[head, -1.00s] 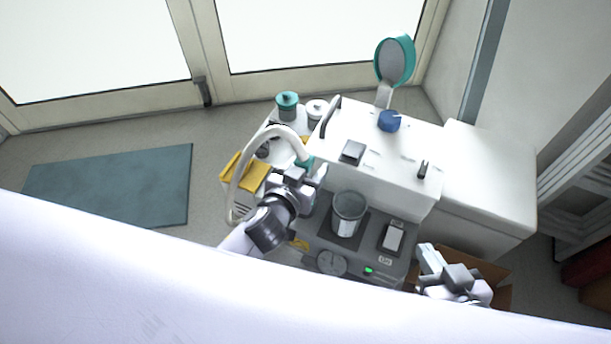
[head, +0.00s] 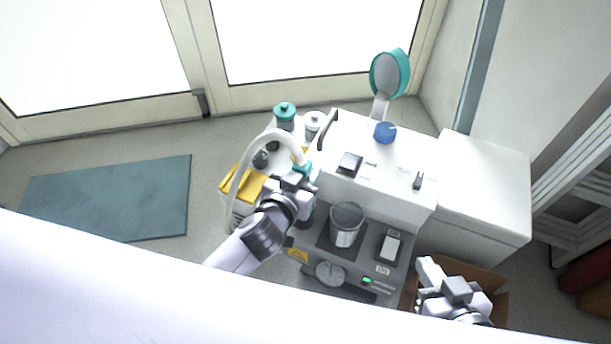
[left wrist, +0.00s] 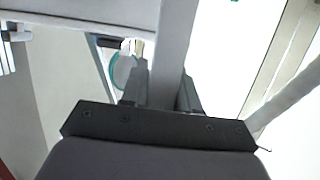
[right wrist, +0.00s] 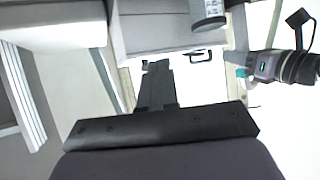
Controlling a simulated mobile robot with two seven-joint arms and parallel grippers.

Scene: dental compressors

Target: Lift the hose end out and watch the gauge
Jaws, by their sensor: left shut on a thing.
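A pale hose (head: 247,160) arches up at the left of the white and grey compressor unit and comes down to a teal end piece (head: 303,169). My left gripper (head: 309,186) is shut on the hose end just below the teal piece, left of a clear cup (head: 345,228). In the left wrist view a grey-white piece (left wrist: 173,50) stands between the fingers. The round gauge (head: 330,273) is on the unit's front; its needle is too small to read. My right gripper (head: 424,266) is shut and empty at the unit's front right, also in the right wrist view (right wrist: 157,75).
A green light (head: 367,280) glows beside the gauge. A blue knob (head: 385,132) and a teal-rimmed round lamp or mirror (head: 389,73) are at the back. An open carton (head: 480,268) is by my right gripper.

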